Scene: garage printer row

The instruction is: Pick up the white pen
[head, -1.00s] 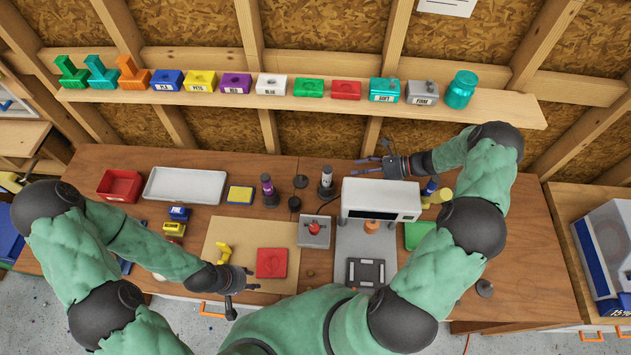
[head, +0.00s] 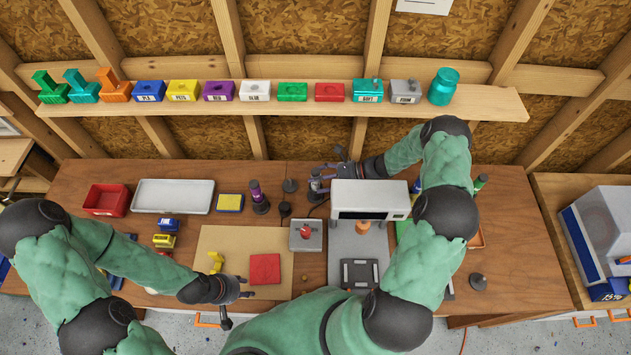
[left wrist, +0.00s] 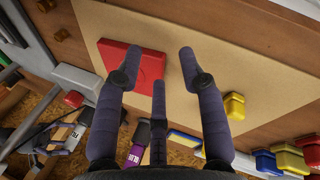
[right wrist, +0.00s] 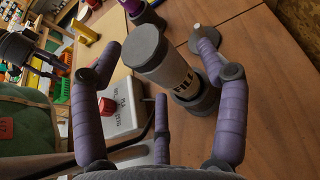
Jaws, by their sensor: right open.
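The white pen (head: 315,184) stands upright in a dark round base at the back of the bench. In the right wrist view the white pen (right wrist: 176,72) is a thick cylinder with a grey cap and a "FILL" label. My right gripper (head: 328,182) is open, with its fingers spread on either side of the pen in that view; I cannot tell whether any finger touches it. My left gripper (head: 250,289) is open and empty over the tan mat, near the red square block (head: 265,268).
A purple pen (head: 258,196) in a base stands left of the white pen. A grey box with a red button (head: 305,236) is in front. The white machine (head: 370,198) stands close on the right, beside my right forearm. Bare bench lies behind the pens.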

